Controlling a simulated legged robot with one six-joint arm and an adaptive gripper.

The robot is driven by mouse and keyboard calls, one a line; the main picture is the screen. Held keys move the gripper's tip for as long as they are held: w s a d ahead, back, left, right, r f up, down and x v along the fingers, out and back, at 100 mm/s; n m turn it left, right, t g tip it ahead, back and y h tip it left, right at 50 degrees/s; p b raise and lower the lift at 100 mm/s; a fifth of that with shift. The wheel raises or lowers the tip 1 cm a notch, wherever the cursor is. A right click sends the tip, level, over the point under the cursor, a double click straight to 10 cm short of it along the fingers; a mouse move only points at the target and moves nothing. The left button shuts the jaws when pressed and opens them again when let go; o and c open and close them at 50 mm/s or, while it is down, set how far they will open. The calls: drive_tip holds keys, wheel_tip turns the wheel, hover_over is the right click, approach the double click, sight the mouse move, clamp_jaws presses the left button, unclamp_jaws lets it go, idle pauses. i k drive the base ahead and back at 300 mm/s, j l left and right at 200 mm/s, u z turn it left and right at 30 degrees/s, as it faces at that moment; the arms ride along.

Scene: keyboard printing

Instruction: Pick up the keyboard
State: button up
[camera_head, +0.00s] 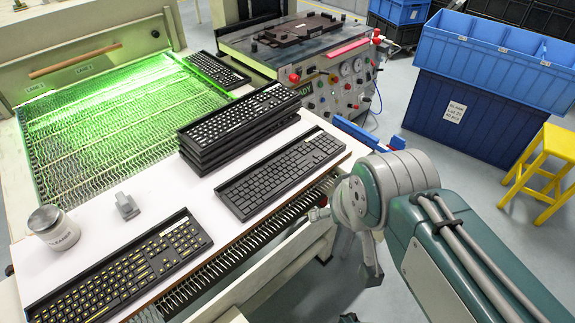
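Several dark keyboards are in view. One keyboard (282,172) lies flat and alone on the white worktop (150,190), near its right edge. Left of and behind it is a stack of keyboards (240,125) with white legends on top. A keyboard with yellow legends (120,268) lies at the front left. Another keyboard (218,70) lies at the back by the green-lit mesh belt. My arm comes in from the lower right; my gripper (369,262) hangs below its wrist, right of the worktop and apart from the keyboards. Its fingers are largely hidden and their opening is unclear.
A printing machine (310,55) with gauges stands behind. Blue crates (485,105) and a yellow stool (543,165) are at the right. Floor is clear between machine and crates.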

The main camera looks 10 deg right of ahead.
sight(250, 192)
drive_tip(key=i+l+u, duration=0.6)
drive_tip(key=l, duration=0.35)
